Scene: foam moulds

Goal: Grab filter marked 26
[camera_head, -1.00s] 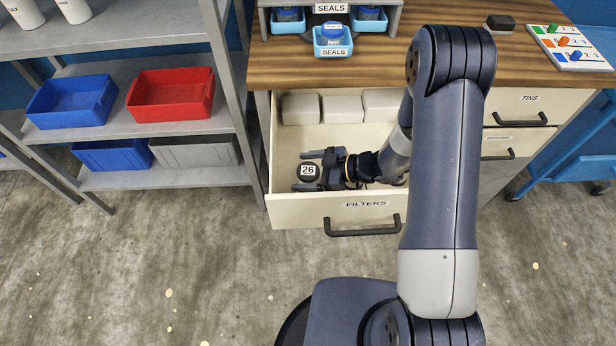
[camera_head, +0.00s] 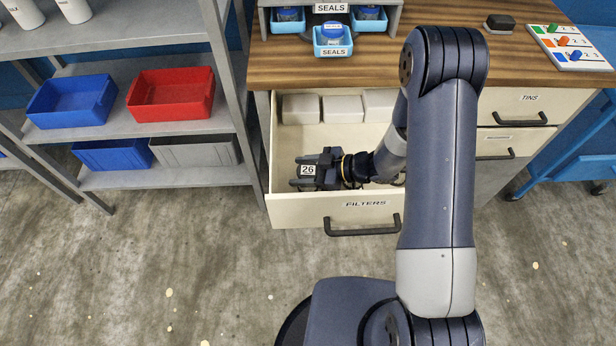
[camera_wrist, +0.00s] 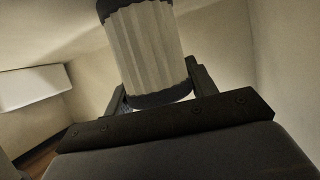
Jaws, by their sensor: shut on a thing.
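The filter marked 26 (camera_head: 307,170) is in the open drawer labelled FILTERS (camera_head: 335,211), near its front left. Its dark top with the white 26 label faces up in the head view. In the wrist view the filter (camera_wrist: 152,52) shows a pale pleated side between dark end caps. My gripper (camera_head: 304,172) reaches in from the right and is shut on the filter, with one finger on each side of it. The wrist view shows my gripper (camera_wrist: 158,92) with the filter between its fingers. Whether the filter touches the drawer floor cannot be told.
White boxes (camera_head: 343,109) line the back of the drawer, one of them also in the wrist view (camera_wrist: 32,87). The drawer walls stand close around my gripper. A metal shelf with blue and red bins (camera_head: 172,100) is at the left. The worktop holds blue SEALS bins (camera_head: 332,50).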

